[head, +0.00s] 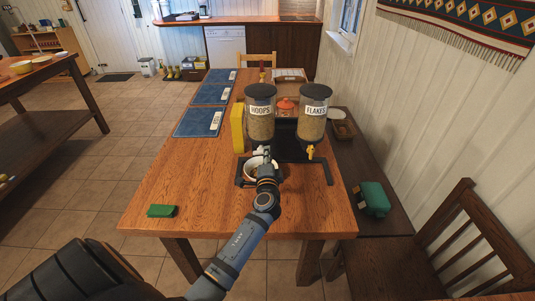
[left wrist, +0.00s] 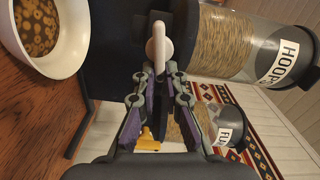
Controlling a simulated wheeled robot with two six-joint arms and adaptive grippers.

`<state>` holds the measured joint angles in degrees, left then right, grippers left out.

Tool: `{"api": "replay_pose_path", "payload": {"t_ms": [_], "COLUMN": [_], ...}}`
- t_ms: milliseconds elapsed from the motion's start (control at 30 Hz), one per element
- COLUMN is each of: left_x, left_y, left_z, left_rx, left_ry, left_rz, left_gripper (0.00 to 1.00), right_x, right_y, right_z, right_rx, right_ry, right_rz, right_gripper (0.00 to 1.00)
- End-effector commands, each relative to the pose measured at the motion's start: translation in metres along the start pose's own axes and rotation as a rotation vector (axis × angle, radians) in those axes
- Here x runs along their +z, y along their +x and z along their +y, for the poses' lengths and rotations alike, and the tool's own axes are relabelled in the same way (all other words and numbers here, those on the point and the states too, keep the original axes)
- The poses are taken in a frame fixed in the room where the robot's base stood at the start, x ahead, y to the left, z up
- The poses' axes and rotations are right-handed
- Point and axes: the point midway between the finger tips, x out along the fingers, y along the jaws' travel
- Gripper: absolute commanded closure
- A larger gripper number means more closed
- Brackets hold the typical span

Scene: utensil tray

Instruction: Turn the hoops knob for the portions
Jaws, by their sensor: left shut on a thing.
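The hoops dispenser (head: 261,122), a clear cylinder with a dark lid and a HOOPS label, stands on the table; it also shows sideways in the left wrist view (left wrist: 222,42). Its pale knob (left wrist: 158,45) sits between the fingertips of my left gripper (left wrist: 159,70), which is shut on it. In the head view my left gripper (head: 263,156) is just below the hoops dispenser and hides most of the knob. A white bowl (head: 249,170) stands below, partly behind my arm. In the left wrist view the bowl (left wrist: 78,50) holds brown ring-shaped cereal. My right gripper is not in view.
The flakes dispenser (head: 313,122) with a yellow knob (head: 310,152) stands close on the right. A yellow box (head: 237,128) stands left of the hoops dispenser. A green item (head: 161,211) lies at the front left. The table's left front is mostly clear.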

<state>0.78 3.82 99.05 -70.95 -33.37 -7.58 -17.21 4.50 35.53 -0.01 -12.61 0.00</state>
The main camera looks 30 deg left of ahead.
Motion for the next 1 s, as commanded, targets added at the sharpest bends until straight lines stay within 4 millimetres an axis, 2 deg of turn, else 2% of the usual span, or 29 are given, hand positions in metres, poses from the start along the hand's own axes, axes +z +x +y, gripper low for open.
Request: {"api": "replay_pose_path", "payload": {"t_ms": [400, 933, 967, 1000], "left_x": [0.0021, 0.0022, 0.0022, 0.0022], "left_y": [-0.0008, -0.0007, -0.0007, -0.0007], "left_z": [0.0073, 0.0075, 0.0075, 0.0074], "left_rx": [0.007, 0.006, 0.006, 0.006], "left_ry": [0.165, 0.184, 0.183, 0.183], "left_rz": [-0.004, -0.004, -0.004, -0.004], "left_gripper": [1.00, 1.00, 0.86, 0.81], "right_x": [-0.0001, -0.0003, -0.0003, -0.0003], "right_y": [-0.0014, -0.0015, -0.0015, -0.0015], "right_z": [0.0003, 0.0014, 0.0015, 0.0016], "right_rx": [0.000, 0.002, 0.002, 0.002], "right_ry": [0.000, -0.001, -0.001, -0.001], "right_rz": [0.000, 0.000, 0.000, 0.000], "right_gripper": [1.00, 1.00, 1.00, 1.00]}}
